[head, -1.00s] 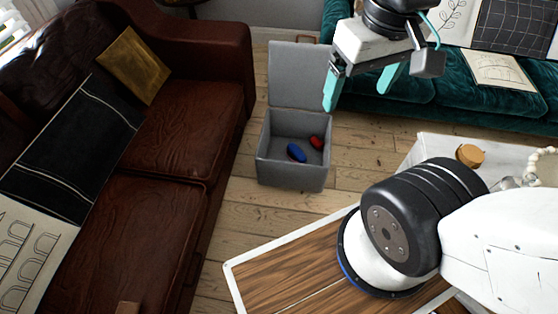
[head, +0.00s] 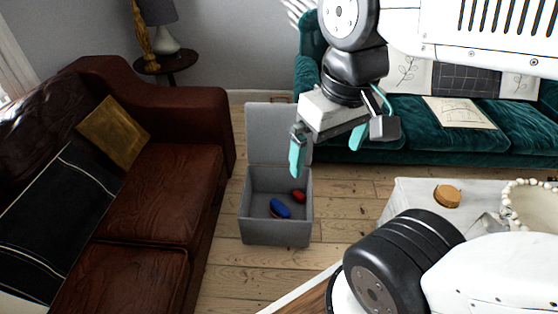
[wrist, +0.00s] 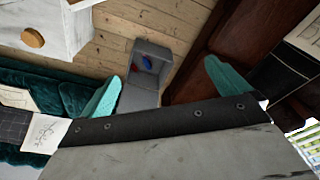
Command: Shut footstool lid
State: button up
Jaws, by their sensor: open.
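The grey footstool (head: 275,232) stands on the floorboards between the brown sofa and the green sofa. Its lid (head: 268,135) is up, standing upright at the back. A blue item (head: 281,208) and a red item (head: 298,196) lie inside the box. In the wrist view the open footstool (wrist: 140,95) appears between my fingers in the picture. My gripper (head: 325,150) is open and empty. In the head view it hangs in front of and right of the lid, with one finger overlapping the lid's right edge; I cannot tell the exact gap.
A brown leather sofa (head: 180,166) is on the left, with a gold cushion (head: 113,131). A green sofa (head: 425,125) stands at the back right. A white table (head: 405,205) with a round wooden item (head: 447,195) is on the right. Bare floor surrounds the footstool.

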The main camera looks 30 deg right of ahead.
aim_at(267, 126)
jog(key=z, duration=0.4)
jog(key=i, duration=1.3)
jog(key=z, duration=0.35)
